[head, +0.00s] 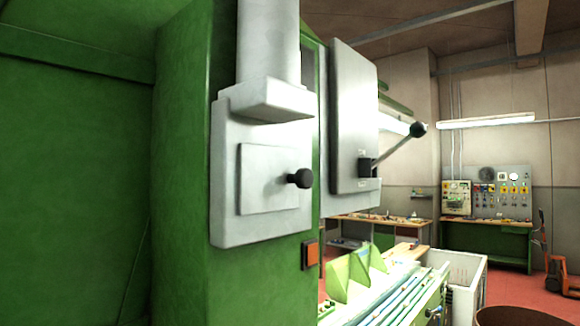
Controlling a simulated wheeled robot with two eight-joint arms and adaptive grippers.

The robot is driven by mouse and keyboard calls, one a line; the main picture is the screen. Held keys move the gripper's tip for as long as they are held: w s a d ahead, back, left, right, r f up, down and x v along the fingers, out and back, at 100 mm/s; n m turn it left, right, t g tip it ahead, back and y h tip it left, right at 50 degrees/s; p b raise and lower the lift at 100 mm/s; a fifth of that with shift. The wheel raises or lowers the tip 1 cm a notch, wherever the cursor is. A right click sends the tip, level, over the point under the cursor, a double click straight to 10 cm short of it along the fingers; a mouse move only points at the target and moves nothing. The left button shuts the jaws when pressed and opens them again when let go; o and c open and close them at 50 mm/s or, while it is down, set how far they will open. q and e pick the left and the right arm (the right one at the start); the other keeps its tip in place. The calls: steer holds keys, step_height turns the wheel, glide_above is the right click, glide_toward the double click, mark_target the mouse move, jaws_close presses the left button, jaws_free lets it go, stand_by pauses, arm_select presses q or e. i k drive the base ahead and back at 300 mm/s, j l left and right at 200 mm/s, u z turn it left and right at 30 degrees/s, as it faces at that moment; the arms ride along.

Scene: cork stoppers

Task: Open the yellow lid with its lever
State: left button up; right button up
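No yellow lid shows in the head view. A lever (395,147) with a black ball knob (418,129) sticks out up and to the right from a grey box (352,115) on the green machine. A second black knob (299,179) sits on a pale square panel (262,178) on the near grey housing. I cannot tell whether either belongs to a lid. Neither of my grippers is in view.
A large green machine wall (75,190) fills the left side, close by. An orange button (311,252) is on its edge. Right of it are a rack with long rods (390,295), a white bin (466,275) and a far workbench (488,240). Some red floor (520,284) is clear.

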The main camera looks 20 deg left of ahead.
mark_target(418, 129)
steer(key=i+l+z, duration=0.3)
steer(key=i, duration=0.25)
steer(key=i+z, duration=0.3)
steer(key=i, duration=0.2)
steer(key=i+u, duration=0.25)
steer(key=i, duration=0.15)
steer(key=i+l+u, duration=0.25)
steer(key=i, duration=0.15)
steer(key=i+l+u, duration=0.1)
steer(key=u, duration=0.4)
steer(key=i+l+u, duration=0.15)
steer(key=u, duration=0.35)
steer(key=i+l+u, duration=0.2)
steer(key=u, duration=0.25)
steer(key=i+l+u, duration=0.1)
steer(key=l+u, duration=0.2)
steer(key=u, duration=0.2)
steer(key=l+u, duration=0.25)
steer(key=u, duration=0.25)
steer(key=l+u, duration=0.3)
steer(key=u, duration=0.2)
steer(key=k+j+u, duration=0.1)
steer(key=u, duration=0.4)
steer(key=k+j+u, duration=0.1)
steer(key=u, duration=0.4)
